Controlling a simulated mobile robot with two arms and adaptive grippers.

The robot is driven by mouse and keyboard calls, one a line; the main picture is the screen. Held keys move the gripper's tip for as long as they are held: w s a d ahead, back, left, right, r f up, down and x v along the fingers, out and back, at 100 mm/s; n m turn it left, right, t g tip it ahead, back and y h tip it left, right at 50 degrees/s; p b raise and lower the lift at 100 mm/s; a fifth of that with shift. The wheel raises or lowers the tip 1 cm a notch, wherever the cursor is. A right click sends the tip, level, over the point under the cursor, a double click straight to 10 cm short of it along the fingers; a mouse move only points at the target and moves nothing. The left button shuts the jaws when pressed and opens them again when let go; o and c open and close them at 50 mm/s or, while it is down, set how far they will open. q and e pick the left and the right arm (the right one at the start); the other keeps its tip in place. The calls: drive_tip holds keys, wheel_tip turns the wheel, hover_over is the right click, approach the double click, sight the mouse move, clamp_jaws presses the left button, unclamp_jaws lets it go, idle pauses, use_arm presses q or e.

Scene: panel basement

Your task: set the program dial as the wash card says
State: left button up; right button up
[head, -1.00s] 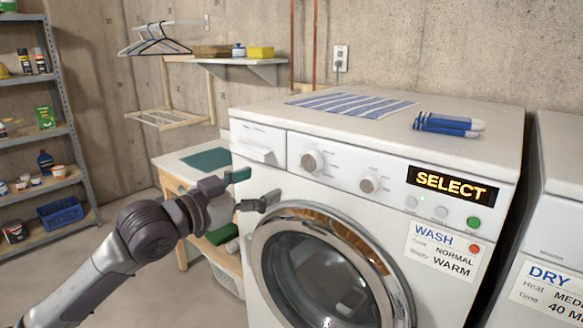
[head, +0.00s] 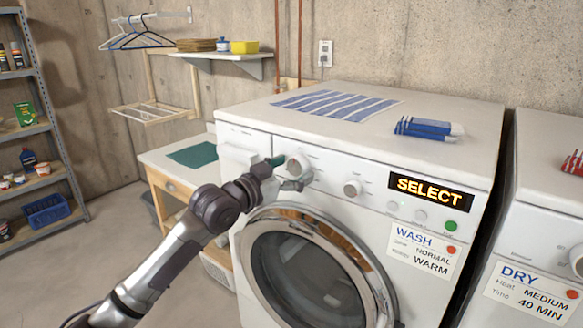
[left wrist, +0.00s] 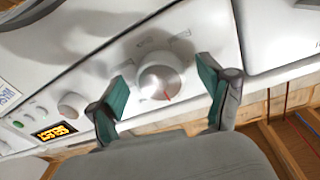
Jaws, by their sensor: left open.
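The washer's left dial (head: 298,168) is a round silver knob with a red pointer mark, and it also shows in the left wrist view (left wrist: 161,80). My left gripper (head: 284,172) is open in front of it; in the left wrist view its teal fingertips (left wrist: 166,92) stand on either side of the knob, apart from it. A second, smaller dial (head: 353,188) sits to the right. The wash card (head: 425,250) reads WASH, with NORMAL and WARM. The display (head: 430,190) reads SELECT. The small print around the dials is unreadable. My right gripper is not in view.
The round door (head: 262,230) is below. A striped cloth (head: 336,105) and blue socks (head: 428,128) lie on top. A dryer (head: 545,225) stands at right.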

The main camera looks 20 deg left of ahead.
use_arm(q)
drive_tip(key=c, duration=1.2)
drive_tip(key=shift+m, duration=0.4)
drive_tip(key=m+p, duration=0.2)
drive_tip(key=m, duration=0.1)
drive_tip(key=shift+a+r+m, duration=0.15)
drive_tip(key=shift+r+m, duration=0.05)
drive_tip(key=shift+m, duration=0.1)
drive_tip(key=m+p, duration=0.2)
drive_tip(key=m, duration=0.1)
drive_tip(key=shift+m+y+p, duration=0.3)
drive_tip(key=shift+m+y, duration=0.1)
drive_tip(key=shift+m, duration=0.3)
drive_tip(key=o, duration=1.2)
